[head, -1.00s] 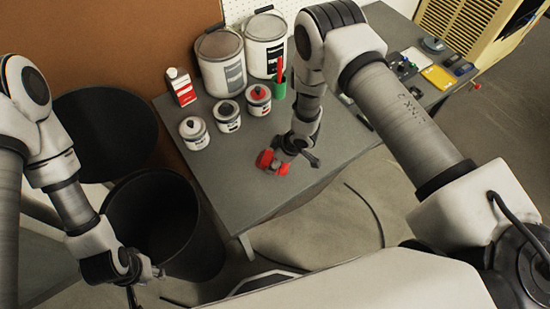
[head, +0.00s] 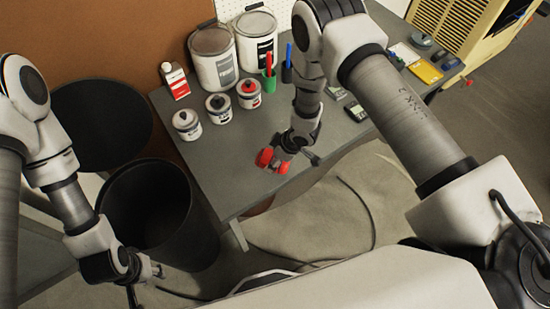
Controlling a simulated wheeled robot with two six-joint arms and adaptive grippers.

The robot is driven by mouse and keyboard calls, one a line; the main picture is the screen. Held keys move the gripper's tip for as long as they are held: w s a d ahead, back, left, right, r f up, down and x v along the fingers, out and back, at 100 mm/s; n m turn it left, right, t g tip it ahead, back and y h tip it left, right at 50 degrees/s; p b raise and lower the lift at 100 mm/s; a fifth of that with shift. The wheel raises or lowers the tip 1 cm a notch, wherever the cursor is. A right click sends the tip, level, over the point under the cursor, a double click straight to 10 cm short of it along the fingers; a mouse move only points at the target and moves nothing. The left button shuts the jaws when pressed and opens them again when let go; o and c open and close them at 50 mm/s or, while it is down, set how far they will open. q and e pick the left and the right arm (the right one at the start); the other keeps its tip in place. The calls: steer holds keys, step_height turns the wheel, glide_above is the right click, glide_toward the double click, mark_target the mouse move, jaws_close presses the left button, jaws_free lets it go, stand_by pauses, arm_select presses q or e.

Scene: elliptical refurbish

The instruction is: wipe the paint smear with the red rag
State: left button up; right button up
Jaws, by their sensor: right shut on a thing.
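The red rag (head: 264,157) is bunched between the fingers of my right gripper (head: 272,160), which is shut on it. They are at the front part of the grey workbench (head: 225,180), low over the top; I cannot tell whether the rag touches it. No paint smear can be made out; the rag, gripper and forearm hide part of the bench top. My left gripper (head: 148,278) hangs at the lower left, away from the bench and in front of the black bin; its fingers are too small to read.
Two large paint cans (head: 215,58), several small jars (head: 218,107), a red-and-white bottle (head: 175,80) and a green marker cup (head: 268,84) stand along the back. A yellow item (head: 428,72) lies far right. A black bin (head: 150,200) stands left. The front-left bench top is clear.

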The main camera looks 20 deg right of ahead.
steer(key=shift+r, duration=0.6)
step_height(320, 180, up, 2)
steer(key=shift+s+r+p, duration=0.1)
steer(key=shift+r+p, duration=0.15)
steer(key=shift+p, duration=0.85)
steer(key=shift+r+p, duration=0.35)
steer(key=shift+r, duration=0.1)
